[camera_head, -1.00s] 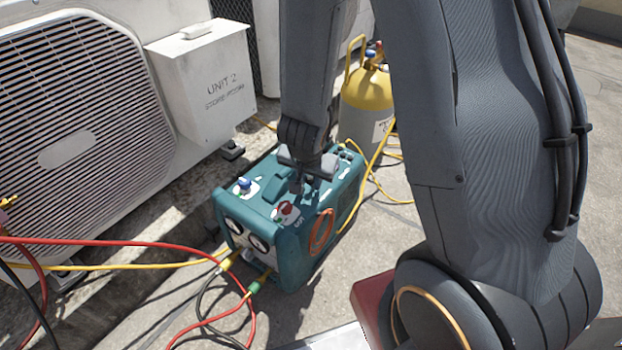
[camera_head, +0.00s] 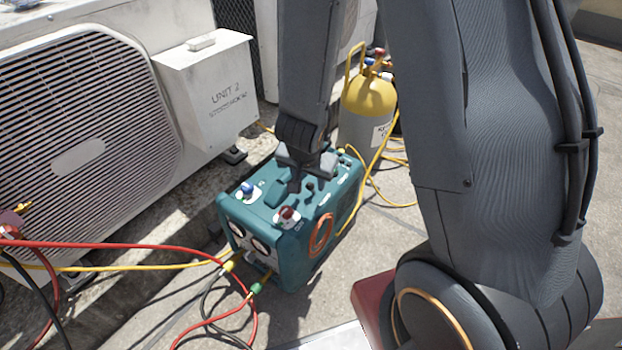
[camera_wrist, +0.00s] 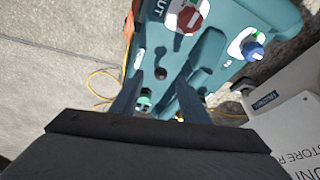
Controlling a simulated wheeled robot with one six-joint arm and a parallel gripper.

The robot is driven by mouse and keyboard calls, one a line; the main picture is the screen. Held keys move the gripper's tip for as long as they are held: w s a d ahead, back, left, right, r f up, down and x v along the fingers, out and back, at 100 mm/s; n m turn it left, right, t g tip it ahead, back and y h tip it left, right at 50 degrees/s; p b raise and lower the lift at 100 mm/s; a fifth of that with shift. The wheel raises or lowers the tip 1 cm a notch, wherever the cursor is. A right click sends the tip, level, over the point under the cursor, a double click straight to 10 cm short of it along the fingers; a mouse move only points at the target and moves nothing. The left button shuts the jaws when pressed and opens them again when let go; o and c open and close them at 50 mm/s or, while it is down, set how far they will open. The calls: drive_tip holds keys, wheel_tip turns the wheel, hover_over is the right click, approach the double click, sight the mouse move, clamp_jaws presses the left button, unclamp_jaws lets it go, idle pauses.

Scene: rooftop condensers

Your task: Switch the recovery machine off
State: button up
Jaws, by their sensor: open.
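The teal recovery machine (camera_head: 290,262) stands on the ground, with gauges on its front. A red knob on a white plate (camera_head: 287,214) is on its top near the front, and a blue knob (camera_head: 247,188) is left of it. In the wrist view the red knob (camera_wrist: 190,19) is at the top and the blue knob (camera_wrist: 253,49) is right of it. My gripper (camera_head: 295,186) is above the machine's top, behind the red knob. In the wrist view its two fingers (camera_wrist: 160,88) are apart with nothing between them.
A yellow-topped cylinder (camera_head: 369,96) stands behind the machine. The condenser (camera_head: 60,130) and its UNIT 2 box (camera_head: 208,95) are at the left. Red (camera_head: 130,245) and yellow hoses reach the machine's front. Bare ground is at the right.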

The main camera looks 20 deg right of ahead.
drive_tip(key=p+v, duration=0.1)
drive_tip(key=v, duration=0.2)
drive_tip(key=shift+p, duration=0.35)
drive_tip(key=s+a+r+n+g+y, duration=0.1)
drive_tip(key=s+a+r+n+y, duration=0.1)
drive_tip(key=s+a+r+n, duration=0.3)
drive_tip(key=s+a+r+y, duration=0.1)
drive_tip(key=a+r, duration=0.2)
drive_tip(key=a, duration=0.4)
drive_tip(key=s+a+r+n+g+y, duration=0.1)
drive_tip(key=s+a+r+n+y, duration=0.1)
drive_tip(key=a+r+n, duration=0.3)
drive_tip(key=s+a+r+n+g+h, duration=0.15)
drive_tip(key=s+r+n, duration=0.45)
drive_tip(key=s, duration=0.7)
drive_tip(key=d+r+m+h+p, duration=0.1)
drive_tip(key=d+r+m+p, duration=0.3)
drive_tip(key=d+r+p, duration=0.6)
drive_tip(key=d+r+m+p, duration=0.3)
drive_tip(key=d+r+p, duration=0.8)
drive_tip(key=r+p, duration=0.5)
drive_tip(key=p, duration=0.6)
drive_tip(key=shift+s+r+m+h+p, duration=0.25)
drive_tip(key=shift+r+m+h+p, duration=0.05)
drive_tip(key=shift+r+m+h, duration=0.1)
